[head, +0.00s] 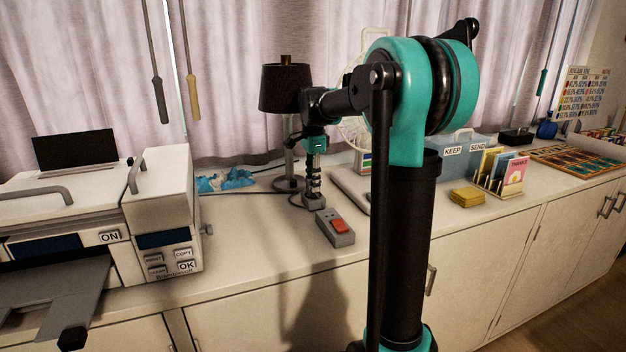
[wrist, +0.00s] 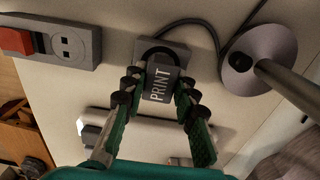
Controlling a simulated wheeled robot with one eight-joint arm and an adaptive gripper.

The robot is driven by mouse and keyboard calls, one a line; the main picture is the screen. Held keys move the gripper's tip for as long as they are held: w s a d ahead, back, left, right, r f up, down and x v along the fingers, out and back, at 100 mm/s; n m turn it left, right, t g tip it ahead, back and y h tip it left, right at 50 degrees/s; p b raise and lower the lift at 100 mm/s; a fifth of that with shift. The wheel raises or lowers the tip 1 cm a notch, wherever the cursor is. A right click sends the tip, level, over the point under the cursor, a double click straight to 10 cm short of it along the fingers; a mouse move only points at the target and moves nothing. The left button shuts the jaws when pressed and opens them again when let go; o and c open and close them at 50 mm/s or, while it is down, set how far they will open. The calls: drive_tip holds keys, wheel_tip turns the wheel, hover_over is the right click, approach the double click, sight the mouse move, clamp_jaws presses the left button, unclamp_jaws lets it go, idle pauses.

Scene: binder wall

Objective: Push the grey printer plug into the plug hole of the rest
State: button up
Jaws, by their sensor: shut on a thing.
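The grey plug marked PRINT (wrist: 160,84) is between the fingers of my gripper (wrist: 154,94) in the wrist view. My gripper is shut on it, one finger on each side. Just beyond the plug is a grey square block (wrist: 181,54), which looks like the rest, with a dark round ring partly hidden behind the plug. I cannot tell whether the plug is in the hole or above it. In the head view my gripper (head: 313,180) points down over the grey block (head: 314,201) on the counter; the plug is hard to make out there.
A grey socket block (head: 336,238) with a red switch stands nearby on the counter. The lamp's round base (wrist: 258,58) is close to the grey block, with a dark cord (wrist: 205,22) beside it. The printer (head: 165,215) stands at the left.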

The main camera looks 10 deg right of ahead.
drive_tip(key=shift+f, duration=0.4)
drive_tip(key=o, duration=1.2)
drive_tip(key=shift+c, duration=0.2)
drive_tip(key=shift+r, duration=0.1)
wheel_tip(320, 180, up, 12)
